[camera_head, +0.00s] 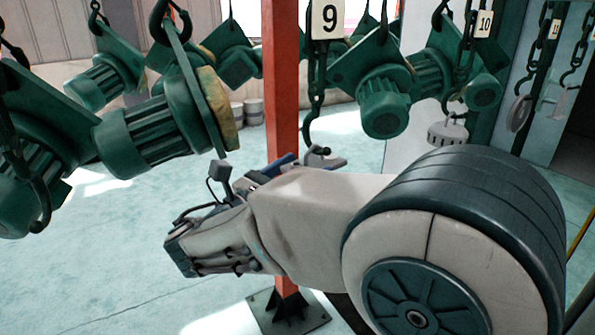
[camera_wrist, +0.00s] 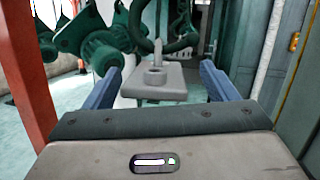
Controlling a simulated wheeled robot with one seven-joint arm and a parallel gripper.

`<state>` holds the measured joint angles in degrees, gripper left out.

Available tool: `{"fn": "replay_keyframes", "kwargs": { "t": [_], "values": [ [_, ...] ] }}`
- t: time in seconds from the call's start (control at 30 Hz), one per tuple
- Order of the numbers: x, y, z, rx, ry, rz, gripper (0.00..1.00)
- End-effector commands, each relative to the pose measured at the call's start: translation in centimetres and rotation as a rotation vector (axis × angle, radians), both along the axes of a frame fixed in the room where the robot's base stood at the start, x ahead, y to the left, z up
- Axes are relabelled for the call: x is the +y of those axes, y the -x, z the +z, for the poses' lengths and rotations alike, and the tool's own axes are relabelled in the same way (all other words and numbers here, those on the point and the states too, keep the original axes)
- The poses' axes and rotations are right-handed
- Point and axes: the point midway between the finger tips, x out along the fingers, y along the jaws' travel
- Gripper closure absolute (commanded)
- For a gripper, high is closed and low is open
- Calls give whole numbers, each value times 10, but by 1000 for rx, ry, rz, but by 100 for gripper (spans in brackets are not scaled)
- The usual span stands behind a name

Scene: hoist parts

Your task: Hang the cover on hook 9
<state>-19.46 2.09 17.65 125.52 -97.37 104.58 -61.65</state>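A light grey plate with a round raised boss and an upright pin, which looks like the cover (camera_wrist: 172,90), lies just ahead of my gripper in the wrist view. It also shows at the gripper's end in the head view (camera_head: 334,163). My gripper (camera_wrist: 160,78) has its blue fingers spread on either side of it; a gap shows at the right finger, so it looks open. Hook 9 (camera_head: 308,128) hangs under its number plate (camera_head: 328,20), its lower curve right at the cover. I cannot tell whether the hook passes through the cover.
Green motors (camera_head: 160,128) hang on hooks at the left, and more (camera_head: 384,103) hang behind hook 9. An orange post (camera_head: 281,80) stands close behind my gripper. A slotted white cover (camera_head: 447,133) hangs under the number 10 plate (camera_head: 485,24).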

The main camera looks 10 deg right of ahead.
Motion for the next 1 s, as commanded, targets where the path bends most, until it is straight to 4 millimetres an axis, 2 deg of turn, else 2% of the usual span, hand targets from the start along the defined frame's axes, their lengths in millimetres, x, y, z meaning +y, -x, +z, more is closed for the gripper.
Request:
{"fn": "replay_keyframes", "kwargs": {
  "t": [0.27, 0.37, 0.5, 0.7, 1.0],
  "values": [
    [7, 4, -3, 2, 0, 2, 20],
    [21, 11, -7, 1, 0, 5, 20],
    [48, 26, -16, 2, -1, 7, 20],
    [69, 39, -27, -2, -2, 5, 20],
    [80, 41, -30, -3, -2, 4, 20]
  ]
}}
